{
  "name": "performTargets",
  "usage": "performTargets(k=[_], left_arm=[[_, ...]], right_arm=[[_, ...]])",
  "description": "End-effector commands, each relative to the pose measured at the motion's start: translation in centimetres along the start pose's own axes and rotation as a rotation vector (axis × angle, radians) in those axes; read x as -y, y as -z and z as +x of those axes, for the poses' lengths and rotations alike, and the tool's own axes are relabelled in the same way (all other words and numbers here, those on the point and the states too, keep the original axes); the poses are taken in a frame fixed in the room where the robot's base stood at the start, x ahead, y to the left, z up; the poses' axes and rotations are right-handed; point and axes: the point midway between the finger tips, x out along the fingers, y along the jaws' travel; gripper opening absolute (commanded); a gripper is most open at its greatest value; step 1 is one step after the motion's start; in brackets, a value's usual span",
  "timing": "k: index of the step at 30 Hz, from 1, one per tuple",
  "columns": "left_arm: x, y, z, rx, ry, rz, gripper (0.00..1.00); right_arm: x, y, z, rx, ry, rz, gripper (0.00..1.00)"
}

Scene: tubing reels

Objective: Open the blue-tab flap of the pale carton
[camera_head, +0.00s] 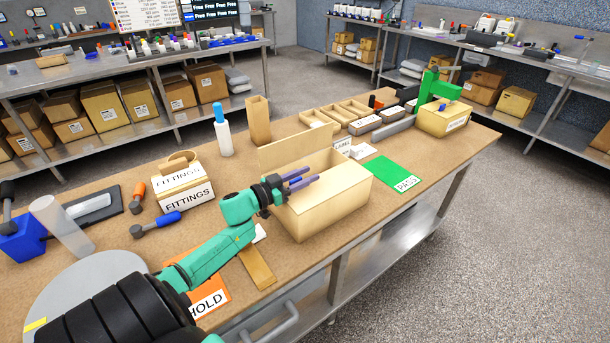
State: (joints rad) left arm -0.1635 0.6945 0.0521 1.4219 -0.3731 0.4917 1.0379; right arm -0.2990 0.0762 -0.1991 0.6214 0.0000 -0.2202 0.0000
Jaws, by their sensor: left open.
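The pale carton (336,207) stands on the brown bench top in the middle of the view. Its top looks open, and a pale flap (290,150) stands upright along its far side. I cannot make out a blue tab; it may be hidden by the gripper. My left gripper (311,176) reaches in from the left over the carton's left part, with its purple fingers apart. I see nothing between them. I cannot tell whether the fingers touch the carton. My right gripper is not in view.

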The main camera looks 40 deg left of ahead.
Motion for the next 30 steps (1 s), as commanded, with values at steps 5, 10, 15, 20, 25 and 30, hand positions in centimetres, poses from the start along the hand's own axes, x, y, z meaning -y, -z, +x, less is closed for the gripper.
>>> performTargets(k=[5, 10, 15, 20, 25, 30], left_arm=[[0.0, -0.02, -0.04, 0.0, 0.0, 0.0, 0.2], [0.02, 0.0, -0.05, -0.001, 0.001, 0.0, 0.0], [0.01, 0.02, -0.06, -0.001, 0.0, -0.001, 0.0], [0.01, 0.03, -0.06, -0.001, 0.0, -0.001, 0.0], [0.0, 0.05, -0.06, -0.002, 0.0, -0.001, 0.0], [0.0, 0.06, -0.06, -0.002, 0.0, -0.001, 0.0]], right_arm=[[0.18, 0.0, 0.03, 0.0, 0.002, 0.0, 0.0], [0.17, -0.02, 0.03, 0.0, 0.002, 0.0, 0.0], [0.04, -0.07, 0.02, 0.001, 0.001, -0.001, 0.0], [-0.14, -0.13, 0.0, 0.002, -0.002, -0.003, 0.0], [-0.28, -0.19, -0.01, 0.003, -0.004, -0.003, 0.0], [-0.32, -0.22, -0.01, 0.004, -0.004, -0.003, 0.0]])
